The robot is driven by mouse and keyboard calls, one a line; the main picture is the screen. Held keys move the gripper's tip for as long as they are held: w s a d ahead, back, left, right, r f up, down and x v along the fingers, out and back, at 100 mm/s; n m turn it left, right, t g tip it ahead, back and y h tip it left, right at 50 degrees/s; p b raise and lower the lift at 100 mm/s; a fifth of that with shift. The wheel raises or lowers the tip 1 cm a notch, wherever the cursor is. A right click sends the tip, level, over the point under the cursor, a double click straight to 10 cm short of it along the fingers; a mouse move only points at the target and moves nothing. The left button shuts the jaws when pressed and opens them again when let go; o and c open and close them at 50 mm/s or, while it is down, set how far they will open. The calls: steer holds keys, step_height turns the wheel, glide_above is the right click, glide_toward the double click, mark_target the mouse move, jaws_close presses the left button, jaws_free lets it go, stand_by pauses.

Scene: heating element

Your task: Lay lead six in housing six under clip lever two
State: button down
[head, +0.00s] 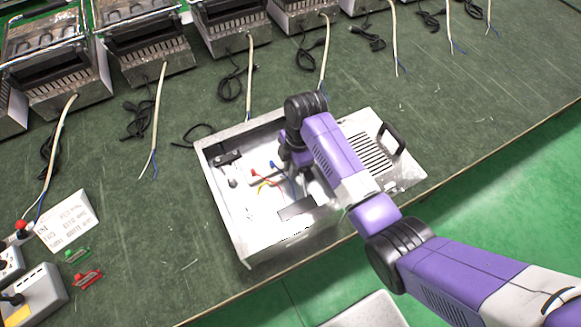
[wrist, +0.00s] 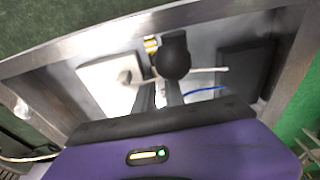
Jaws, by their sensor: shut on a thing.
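The open metal housing (head: 222,150) lies on the bench in the head view, its inside facing up. Inside it are small orange, red, blue and yellow parts (head: 268,178), too small to tell apart as clip levers or wires. My gripper (head: 291,168) is down inside the housing, near its back right. In the wrist view, my gripper's fingers (wrist: 158,97) are close together. A white lead (wrist: 207,70) with a blue wire (wrist: 205,92) reaches to them from the right. A yellow clip part (wrist: 151,45) shows just beyond. The gripped spot is hidden by the fingers and a dark round part.
A vented panel with a black handle (head: 390,138) adjoins the housing's right side. Several heating units with cream leads (head: 250,70) and black cords line the back. A paper sheet (head: 66,220) and control boxes (head: 35,295) are at the left. The bench between is mostly clear.

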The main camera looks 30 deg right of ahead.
steer(key=shift+f, duration=0.1)
steer(key=c, duration=1.4)
jaws_free()
step_height(320, 180, up, 12)
steer(key=d, duration=0.1)
steer(key=shift+d+p, duration=0.4)
steer(key=shift+p, duration=0.05)
